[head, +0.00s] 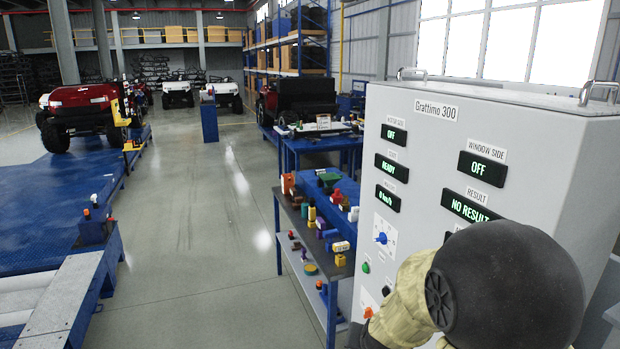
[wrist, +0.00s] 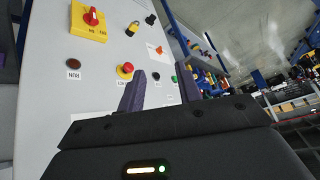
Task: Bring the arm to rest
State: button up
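My gripper (wrist: 161,84) shows in the wrist view with its two dark purple fingers apart and nothing between them. It is in front of the light grey control cabinet (wrist: 70,100), whose panel carries a red emergency knob (wrist: 125,70), a yellow-backed red switch (wrist: 91,19) and a dark button (wrist: 74,64). I cannot tell that the fingers touch the panel. In the head view my arm (head: 505,285) shows as a black round joint and a beige sleeve in front of the cabinet (head: 440,130). The gripper itself is hidden there.
The cabinet displays read OFF, READY, 0 km/h, OFF and NO RESULT. A workbench (head: 335,270) with several small parts stands left of the cabinet. Farther left are clear grey floor (head: 200,230) and a blue roller platform (head: 50,205) with a red vehicle (head: 85,110).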

jog(key=s+d+n+g, duration=0.2)
jog(key=s+n+g, duration=0.1)
jog(key=s, duration=1.2)
jog(key=shift+d+n+g, duration=0.2)
jog(key=shift+n+g, duration=0.1)
jog(key=shift+g, duration=0.5)
